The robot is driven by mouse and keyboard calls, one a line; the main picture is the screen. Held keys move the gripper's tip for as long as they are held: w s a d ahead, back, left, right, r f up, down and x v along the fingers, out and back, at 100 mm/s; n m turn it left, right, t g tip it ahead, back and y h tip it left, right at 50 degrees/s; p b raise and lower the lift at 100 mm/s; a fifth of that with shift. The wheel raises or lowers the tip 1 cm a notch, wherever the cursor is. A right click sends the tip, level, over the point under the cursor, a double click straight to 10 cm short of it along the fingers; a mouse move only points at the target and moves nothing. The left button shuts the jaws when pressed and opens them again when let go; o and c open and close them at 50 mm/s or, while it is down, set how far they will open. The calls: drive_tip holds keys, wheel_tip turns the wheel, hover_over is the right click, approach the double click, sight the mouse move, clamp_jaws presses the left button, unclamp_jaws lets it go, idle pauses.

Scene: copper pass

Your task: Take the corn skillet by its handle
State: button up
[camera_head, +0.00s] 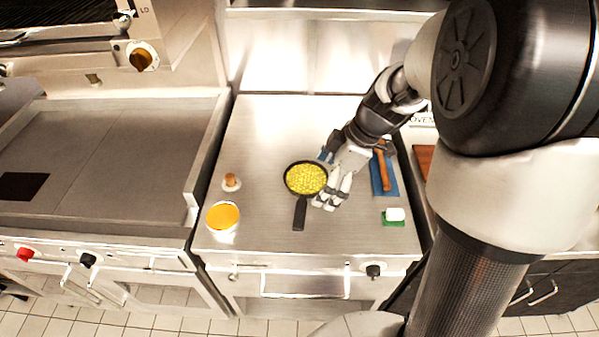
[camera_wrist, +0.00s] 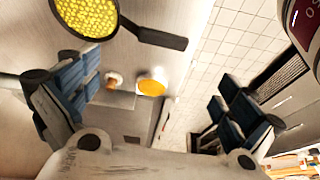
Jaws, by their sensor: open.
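The corn skillet (camera_head: 306,179) is a dark round pan full of yellow corn on the steel counter, its black handle (camera_head: 299,214) pointing to the counter's front edge. In the wrist view the corn skillet (camera_wrist: 90,16) is at the top left, and its handle (camera_wrist: 155,36) reaches right, above the space between the fingers. My gripper (camera_head: 332,204) is just right of the pan and handle in the head view. In the wrist view my gripper (camera_wrist: 150,110) has its blue-padded fingers wide apart with nothing between them. The handle looks apart from both fingers.
An orange-filled bowl (camera_head: 223,216) and a small item on a white dish (camera_head: 231,183) stand left of the skillet. A wooden-handled tool (camera_head: 384,170) lies on a blue mat (camera_head: 377,187) at right, with a green-and-white block (camera_head: 394,217) before it. The counter's front middle is clear.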

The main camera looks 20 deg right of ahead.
drive_tip(key=b, duration=0.2)
hover_over(300, 212)
drive_tip(key=d, duration=0.2)
wheel_tip(300, 212, down, 8)
drive_tip(key=x, duration=0.2)
drive_tip(key=s+b+x, duration=0.1)
drive_tip(key=x, duration=0.1)
drive_tip(key=shift+f, duration=0.45)
drive_tip(key=shift+r, duration=0.1)
drive_tip(key=shift+c, duration=0.6)
drive_tip(key=shift+w, duration=0.15)
drive_tip(key=c, duration=1.8)
